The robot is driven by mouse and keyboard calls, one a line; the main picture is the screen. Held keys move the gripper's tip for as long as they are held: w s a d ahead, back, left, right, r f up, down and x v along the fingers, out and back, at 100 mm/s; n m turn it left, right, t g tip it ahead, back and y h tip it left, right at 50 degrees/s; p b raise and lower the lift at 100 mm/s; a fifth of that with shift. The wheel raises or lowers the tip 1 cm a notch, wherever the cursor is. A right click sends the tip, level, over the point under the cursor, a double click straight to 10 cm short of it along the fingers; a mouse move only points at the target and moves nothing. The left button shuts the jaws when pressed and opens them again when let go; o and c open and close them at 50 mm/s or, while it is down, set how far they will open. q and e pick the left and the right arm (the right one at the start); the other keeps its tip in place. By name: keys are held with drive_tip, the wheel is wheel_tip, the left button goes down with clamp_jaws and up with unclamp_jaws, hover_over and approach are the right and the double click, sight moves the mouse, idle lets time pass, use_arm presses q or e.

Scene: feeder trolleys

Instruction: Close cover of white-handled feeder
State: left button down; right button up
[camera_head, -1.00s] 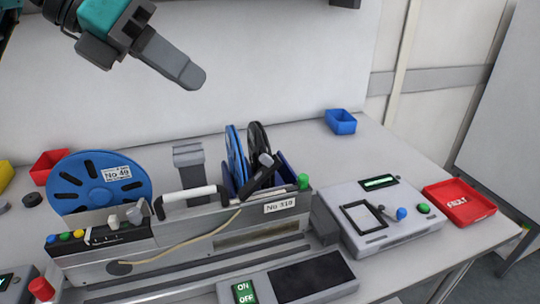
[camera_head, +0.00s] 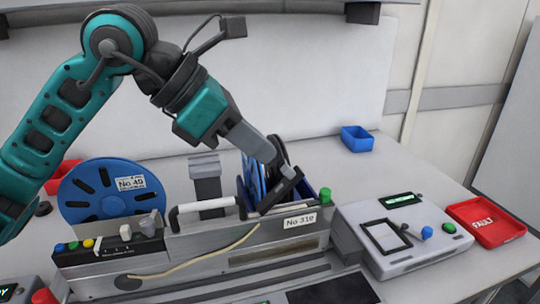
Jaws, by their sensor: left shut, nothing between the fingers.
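The feeder (camera_head: 215,250), a long grey unit labelled No 310, has a white handle (camera_head: 207,205) on top. A dark raised piece (camera_head: 277,192), perhaps its cover, stands tilted up at the right of the handle. My left gripper (camera_head: 266,152) is shut and empty, pointing down to the right. Its fingertips are at the upper end of that dark piece; I cannot tell whether they touch. The gripper hides part of the reels behind. My right gripper is not in view.
A blue reel labelled No 49 (camera_head: 105,193) stands at left. A grey post (camera_head: 206,180) rises behind the handle. At right are a grey device (camera_head: 420,250) with a blue-knobbed lever and a red FAULT tray (camera_head: 487,222). A blue bin (camera_head: 357,139) stands at the back.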

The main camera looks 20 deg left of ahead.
sight(275, 188)
use_arm(q)
drive_tip(key=shift+x, duration=1.45)
drive_tip(key=shift+r, duration=0.1)
